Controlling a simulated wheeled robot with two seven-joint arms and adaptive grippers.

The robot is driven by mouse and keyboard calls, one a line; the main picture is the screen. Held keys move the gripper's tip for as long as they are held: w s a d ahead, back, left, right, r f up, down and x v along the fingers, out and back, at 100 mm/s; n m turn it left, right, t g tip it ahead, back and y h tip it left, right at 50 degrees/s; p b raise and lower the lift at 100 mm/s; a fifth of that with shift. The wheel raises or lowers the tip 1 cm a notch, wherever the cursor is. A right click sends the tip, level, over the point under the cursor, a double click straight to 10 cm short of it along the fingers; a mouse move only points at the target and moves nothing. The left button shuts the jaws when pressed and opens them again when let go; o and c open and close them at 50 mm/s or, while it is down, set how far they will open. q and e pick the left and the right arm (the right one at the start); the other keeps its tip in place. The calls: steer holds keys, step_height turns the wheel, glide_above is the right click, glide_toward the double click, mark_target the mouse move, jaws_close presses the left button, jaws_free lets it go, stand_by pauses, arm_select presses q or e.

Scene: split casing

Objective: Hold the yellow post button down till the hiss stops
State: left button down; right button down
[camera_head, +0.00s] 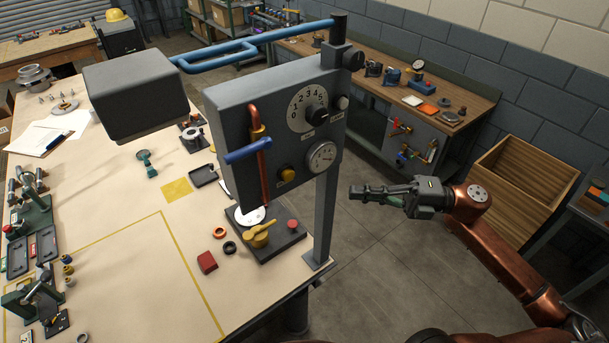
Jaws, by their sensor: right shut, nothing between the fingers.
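The yellow post button (287,173) sits low on the front of a grey panel box (222,112), left of a small round gauge (322,156). The box is fixed to a grey post (325,213) at the table's right edge. My right gripper (356,192) is shut and empty. It points left in the picture, to the right of the post, and is clear of the button and the panel. My left gripper is not in view.
A numbered dial (309,109), a copper pipe with a blue lever (247,151) and a blue bar (262,41) are on the post assembly. A dark base plate with a yellow handle (259,236) and red button (292,225) lies below. A wooden crate (515,180) stands right.

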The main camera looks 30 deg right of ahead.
steer(key=shift+s+a, duration=0.15)
steer(key=p, duration=0.4)
glide_toward(287, 178)
steer(key=w+a, duration=0.2)
steer(key=a, duration=0.3)
steer(key=shift+w+d, duration=0.1)
steer(key=shift+w, duration=0.55)
steer(key=shift+d, duration=0.1)
